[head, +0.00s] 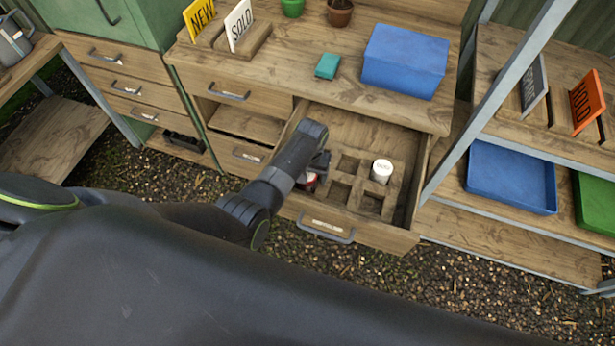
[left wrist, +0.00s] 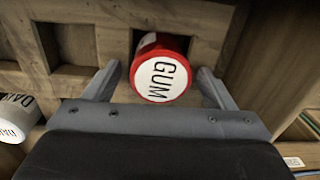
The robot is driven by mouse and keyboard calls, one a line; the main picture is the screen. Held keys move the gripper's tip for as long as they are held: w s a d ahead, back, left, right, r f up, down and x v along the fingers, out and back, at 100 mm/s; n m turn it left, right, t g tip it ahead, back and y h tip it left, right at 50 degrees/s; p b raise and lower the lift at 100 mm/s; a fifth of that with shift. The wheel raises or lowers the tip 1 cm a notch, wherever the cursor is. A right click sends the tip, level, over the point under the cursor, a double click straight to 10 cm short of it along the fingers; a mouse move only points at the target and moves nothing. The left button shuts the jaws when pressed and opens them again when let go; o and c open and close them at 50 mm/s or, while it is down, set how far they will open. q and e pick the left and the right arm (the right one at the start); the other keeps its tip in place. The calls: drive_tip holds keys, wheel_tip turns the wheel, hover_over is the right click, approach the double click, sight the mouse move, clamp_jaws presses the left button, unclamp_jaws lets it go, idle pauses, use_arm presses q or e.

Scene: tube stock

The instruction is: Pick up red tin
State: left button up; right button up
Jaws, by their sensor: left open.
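The red tin (left wrist: 163,78) has a white lid lettered "GUM" and sits in a cell of the wooden divider (left wrist: 115,14) in the left wrist view. In the head view the red tin (head: 309,186) is mostly hidden by my left arm, inside the open drawer (head: 388,238). My left gripper (left wrist: 158,86) is open, with one finger on each side of the tin and gaps showing between. It also shows in the head view (head: 318,165), over the drawer's left part. My right gripper is not in view.
A white-lidded tin (head: 382,170) stands in another cell to the right; several cells are empty. A blue box (head: 405,62) and a teal block (head: 327,66) lie on the bench above. A blue tray (head: 511,178) sits on the right shelf.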

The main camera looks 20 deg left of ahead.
use_arm(q)
drive_tip(key=shift+f, duration=0.1)
drive_tip(key=c, duration=1.1)
drive_tip(key=shift+c, duration=0.7)
drive_tip(key=shift+r, duration=0.2)
